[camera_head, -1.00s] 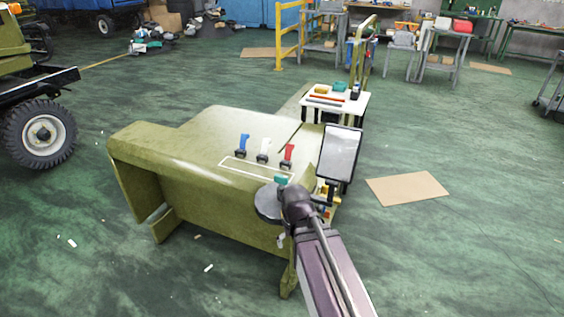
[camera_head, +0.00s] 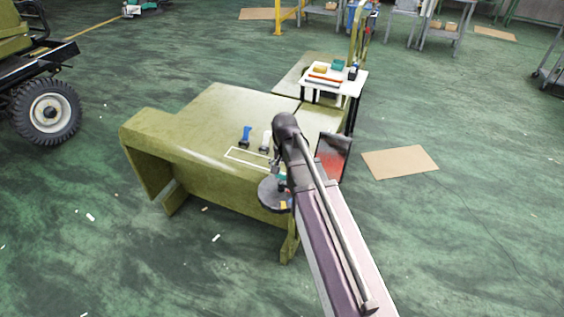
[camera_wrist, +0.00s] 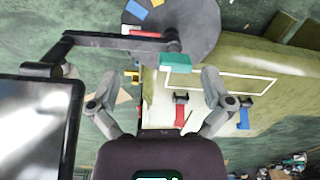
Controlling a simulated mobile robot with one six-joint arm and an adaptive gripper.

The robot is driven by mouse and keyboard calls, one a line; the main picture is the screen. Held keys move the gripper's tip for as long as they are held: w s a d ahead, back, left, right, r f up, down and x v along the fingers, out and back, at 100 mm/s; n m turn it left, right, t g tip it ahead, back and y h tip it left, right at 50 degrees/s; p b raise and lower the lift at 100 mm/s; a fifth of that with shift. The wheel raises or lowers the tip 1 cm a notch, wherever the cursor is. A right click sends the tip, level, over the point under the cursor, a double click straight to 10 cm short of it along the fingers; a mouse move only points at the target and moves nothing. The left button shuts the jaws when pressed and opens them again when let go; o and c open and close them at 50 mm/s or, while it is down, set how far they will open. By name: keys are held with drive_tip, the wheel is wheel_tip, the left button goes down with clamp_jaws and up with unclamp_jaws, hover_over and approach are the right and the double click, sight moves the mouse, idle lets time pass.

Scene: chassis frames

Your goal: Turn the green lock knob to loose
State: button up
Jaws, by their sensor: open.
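The green lock knob (camera_wrist: 175,63) is a small block on a dark bracket in the upper middle of the wrist view. In the head view it is mostly hidden by my arm. My gripper (camera_wrist: 173,79) is open, with one finger on each side of the knob in the picture. I cannot tell whether either finger touches it. In the head view my gripper is hidden behind my arm, over the bench's near right corner.
The olive bench (camera_head: 215,115) carries a blue lever (camera_head: 246,135) and a white lever (camera_head: 265,141). A red lever (camera_wrist: 180,113) shows between my fingers. A screen (camera_head: 334,156) stands close by, and a round grey disc (camera_head: 274,196) juts from the bench's edge.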

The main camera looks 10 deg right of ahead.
sight(281, 173)
drive_tip(key=w+r+m+p, duration=0.2)
drive_tip(key=w+r+p, duration=0.2)
drive_tip(key=r+p, duration=0.2)
drive_tip(key=shift+r, duration=0.85)
drive_tip(key=shift+f, duration=0.25)
wheel_tip(281, 173, down, 13)
drive_tip(key=b, duration=1.3)
drive_tip(key=shift+f+b, duration=0.2)
drive_tip(key=shift+b, duration=0.2)
drive_tip(key=c, duration=1.1)
drive_tip(key=shift+d, duration=0.1)
drive_tip(key=shift+c, duration=0.2)
